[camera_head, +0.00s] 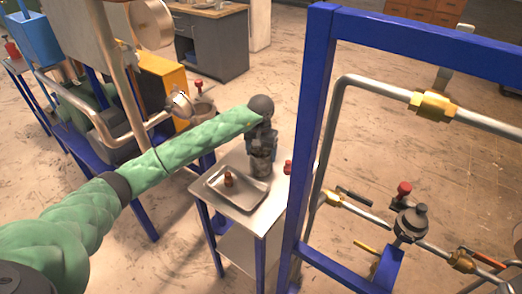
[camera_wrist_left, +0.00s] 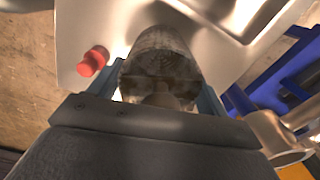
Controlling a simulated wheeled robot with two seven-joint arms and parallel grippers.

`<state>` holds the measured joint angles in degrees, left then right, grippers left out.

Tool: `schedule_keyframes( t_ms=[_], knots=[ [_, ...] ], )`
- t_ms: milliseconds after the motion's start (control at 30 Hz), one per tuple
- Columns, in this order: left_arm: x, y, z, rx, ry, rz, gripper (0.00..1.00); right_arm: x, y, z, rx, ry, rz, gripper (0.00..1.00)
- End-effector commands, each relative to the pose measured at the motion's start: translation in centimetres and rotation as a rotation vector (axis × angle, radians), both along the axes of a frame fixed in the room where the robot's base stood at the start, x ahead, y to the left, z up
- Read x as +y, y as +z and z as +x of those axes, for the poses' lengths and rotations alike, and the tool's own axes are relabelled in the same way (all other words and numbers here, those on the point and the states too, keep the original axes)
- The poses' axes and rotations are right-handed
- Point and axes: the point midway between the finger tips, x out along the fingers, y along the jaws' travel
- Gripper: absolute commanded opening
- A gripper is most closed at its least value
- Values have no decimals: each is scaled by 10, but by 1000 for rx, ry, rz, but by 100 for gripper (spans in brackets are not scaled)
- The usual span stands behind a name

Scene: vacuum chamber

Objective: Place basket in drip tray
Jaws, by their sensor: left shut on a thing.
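The basket (camera_wrist_left: 160,62) is a grey mesh cylinder between the fingers of my left gripper (camera_wrist_left: 160,90) in the left wrist view. In the head view my left gripper (camera_head: 262,148) is shut on the basket (camera_head: 261,163), which it holds at the far right corner of the drip tray. The drip tray (camera_head: 243,200) is a shallow metal tray on a small steel table. Its corner also shows in the left wrist view (camera_wrist_left: 250,20). Whether the basket touches the table cannot be told. My right gripper is not in view.
A copper-coloured fitting (camera_head: 228,180) stands in the tray. A red knob-like piece (camera_wrist_left: 93,61) is beside the basket on the small table (camera_head: 255,219). A blue frame (camera_head: 315,120) with pipes and valves stands close on the right. Machinery with pipes stands on the left.

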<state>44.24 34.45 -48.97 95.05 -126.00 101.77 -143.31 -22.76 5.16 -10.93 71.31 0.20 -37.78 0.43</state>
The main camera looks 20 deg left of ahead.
Motion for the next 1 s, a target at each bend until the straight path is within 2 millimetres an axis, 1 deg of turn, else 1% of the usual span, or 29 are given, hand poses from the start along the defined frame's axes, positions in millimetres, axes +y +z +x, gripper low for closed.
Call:
schedule_keyframes(
  t_ms=[267, 567, 600, 667, 700, 1000],
  knots=[
    [0, 0, 0, -1, 0, 0, 40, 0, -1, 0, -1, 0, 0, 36],
    [0, -3, 0, -1, -1, 0, 40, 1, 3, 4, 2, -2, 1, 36],
    [0, -3, 0, 0, -1, 0, 83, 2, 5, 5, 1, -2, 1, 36],
    [0, -3, 0, 0, -1, 0, 95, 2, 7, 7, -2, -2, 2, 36],
    [0, -3, 0, 0, -1, 0, 99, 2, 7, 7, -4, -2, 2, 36],
    [0, -2, 0, 0, -1, 0, 99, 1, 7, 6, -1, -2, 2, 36]
  ],
)
